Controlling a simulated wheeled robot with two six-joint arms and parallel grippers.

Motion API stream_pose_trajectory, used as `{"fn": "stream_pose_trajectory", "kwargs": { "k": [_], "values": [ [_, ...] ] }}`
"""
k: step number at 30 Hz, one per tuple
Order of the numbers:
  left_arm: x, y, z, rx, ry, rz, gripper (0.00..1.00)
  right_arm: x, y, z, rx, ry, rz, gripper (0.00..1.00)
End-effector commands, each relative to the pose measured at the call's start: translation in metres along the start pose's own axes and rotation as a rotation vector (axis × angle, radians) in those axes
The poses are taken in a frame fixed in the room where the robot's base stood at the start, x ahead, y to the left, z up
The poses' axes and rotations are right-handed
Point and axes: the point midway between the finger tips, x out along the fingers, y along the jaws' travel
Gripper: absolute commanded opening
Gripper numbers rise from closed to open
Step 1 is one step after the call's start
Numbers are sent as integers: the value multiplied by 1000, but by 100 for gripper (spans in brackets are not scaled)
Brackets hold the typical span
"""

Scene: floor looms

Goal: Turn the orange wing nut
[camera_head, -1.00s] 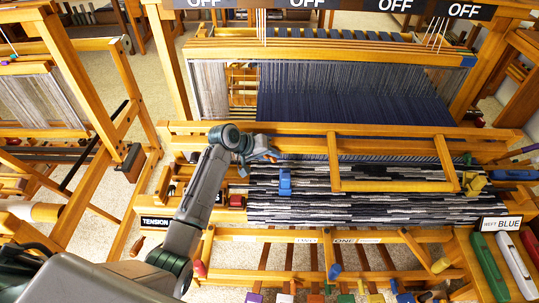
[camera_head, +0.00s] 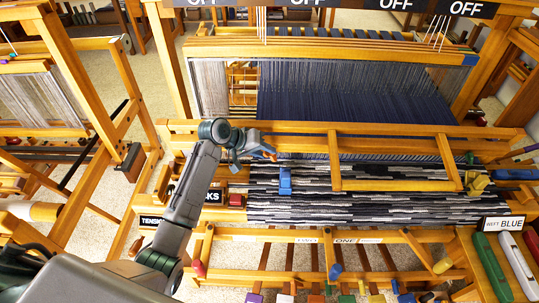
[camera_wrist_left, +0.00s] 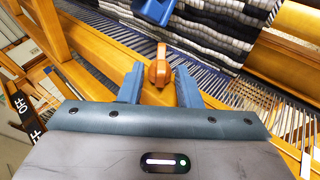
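The orange wing nut (camera_wrist_left: 160,68) shows in the left wrist view, standing between the two blue-grey fingertips of my left gripper (camera_wrist_left: 159,88). The fingers are apart, with a gap on each side of the nut. In the head view my left gripper (camera_head: 256,150) is over the wooden front beam area of the loom, left of the striped cloth. A small orange patch, seemingly the wing nut (camera_head: 270,155), shows at its fingertips. The nut's base is hard to make out. My right gripper is not in view.
A blue clamp (camera_head: 285,182) sits on the striped cloth (camera_head: 370,205) close to the gripper; it also shows in the wrist view (camera_wrist_left: 155,10). A wooden frame (camera_head: 390,185) lies over the cloth at right. Shuttles (camera_head: 489,266) lie at the far right.

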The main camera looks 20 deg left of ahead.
Motion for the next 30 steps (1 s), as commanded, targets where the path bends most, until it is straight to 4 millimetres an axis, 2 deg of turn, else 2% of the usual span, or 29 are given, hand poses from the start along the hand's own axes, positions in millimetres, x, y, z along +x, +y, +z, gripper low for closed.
{"fn": "stream_pose_trajectory", "kwargs": {
  "k": [1, 6, 12, 17, 30],
  "values": [
    [-9, -4, 0, 5, 5, -2, 31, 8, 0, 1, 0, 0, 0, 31],
    [-44, -3, 0, 4, 4, -3, 31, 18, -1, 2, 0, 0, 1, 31],
    [-69, -2, -1, 2, 2, -2, 31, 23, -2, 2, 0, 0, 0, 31],
    [-74, -1, 0, 0, -1, -1, 31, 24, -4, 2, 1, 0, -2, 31],
    [-74, 0, 0, 0, 0, -1, 31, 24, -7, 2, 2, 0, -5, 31]
  ]
}}
